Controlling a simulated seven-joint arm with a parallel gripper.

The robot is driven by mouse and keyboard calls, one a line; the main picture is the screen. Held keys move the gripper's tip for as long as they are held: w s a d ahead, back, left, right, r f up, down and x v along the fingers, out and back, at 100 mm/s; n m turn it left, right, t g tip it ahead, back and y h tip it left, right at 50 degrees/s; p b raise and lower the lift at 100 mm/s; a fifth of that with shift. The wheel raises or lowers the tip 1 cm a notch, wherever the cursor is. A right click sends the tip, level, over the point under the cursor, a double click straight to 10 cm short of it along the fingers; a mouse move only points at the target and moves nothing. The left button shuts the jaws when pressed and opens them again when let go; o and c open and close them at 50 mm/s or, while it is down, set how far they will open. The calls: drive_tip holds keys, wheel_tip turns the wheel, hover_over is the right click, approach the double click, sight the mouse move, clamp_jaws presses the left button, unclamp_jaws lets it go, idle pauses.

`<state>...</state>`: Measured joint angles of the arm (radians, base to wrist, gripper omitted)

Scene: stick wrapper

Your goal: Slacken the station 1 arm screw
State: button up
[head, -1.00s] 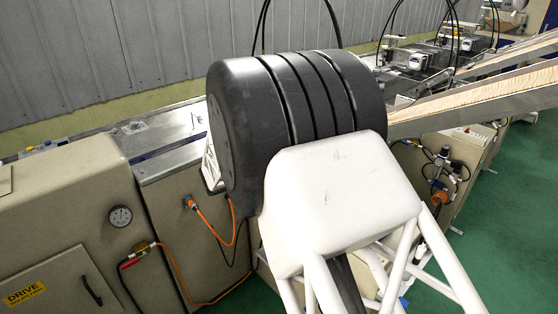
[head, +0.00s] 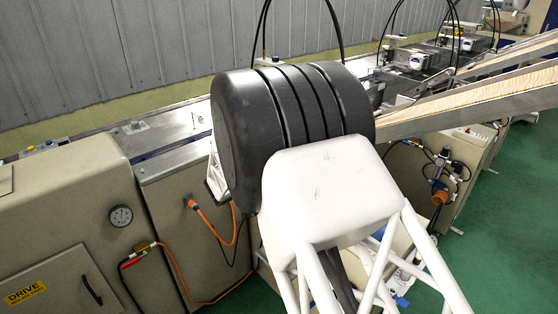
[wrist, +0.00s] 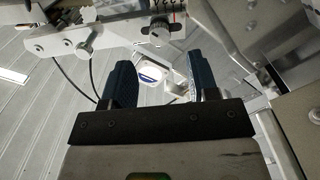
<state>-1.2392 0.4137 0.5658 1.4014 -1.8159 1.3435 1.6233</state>
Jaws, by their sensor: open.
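My gripper (wrist: 159,66) shows in the wrist view with two dark blue fingers spread apart and nothing between them. Beyond the fingertips is a pale metal station arm (wrist: 105,22) with a slot and holes. A dark knurled knob (wrist: 157,31) sits near its right end, beside a small scale with a red mark. A silver thumb screw (wrist: 85,46) hangs from its left part. I cannot tell which of the two is the arm screw. Both are apart from the fingers. In the head view my arm hides the gripper and station 1.
A white round part with a blue label (wrist: 151,75) shows between the fingers. A metal block (wrist: 230,38) stands close on the right. In the head view, sloping wood-filled chutes (head: 480,98) stand right of my arm, and the beige cabinet (head: 65,215) is at left.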

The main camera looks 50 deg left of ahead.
drive_tip(key=w, duration=0.6)
idle(0.3)
drive_tip(key=c, duration=0.9)
